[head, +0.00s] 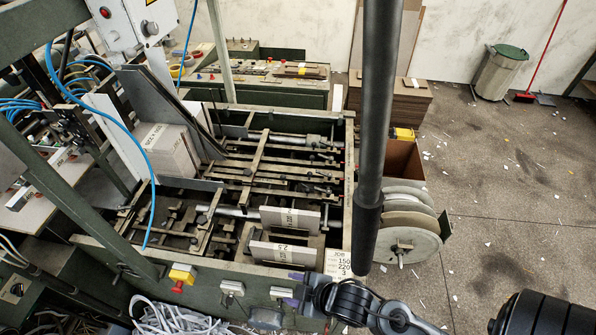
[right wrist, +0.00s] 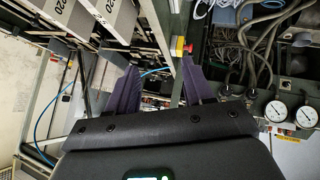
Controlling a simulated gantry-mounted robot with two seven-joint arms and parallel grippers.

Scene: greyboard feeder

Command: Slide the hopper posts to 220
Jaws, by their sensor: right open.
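The hopper (head: 245,190) is an open green-framed bed with rails, rods and small clamps. Two pale grey blocks with white labels, the far one (head: 290,218) and the near one (head: 283,253), stand in its front right part. I cannot tell whether they are the posts. In the right wrist view, pale labelled blocks (right wrist: 65,28) show at upper left, with 220 readable. My right gripper (head: 292,289) is at the front edge, with purple fingers spread and empty, apart from the blocks. It also shows in the right wrist view (right wrist: 158,85). My left gripper is not in view.
A job card (head: 340,263) reads 150, 220, 3. A yellow-and-red emergency stop (head: 182,275) and latches line the front panel. A board stack (head: 165,148) stands at left. A white reel (head: 408,235) is at right. Blue hoses (head: 108,113) hang at left.

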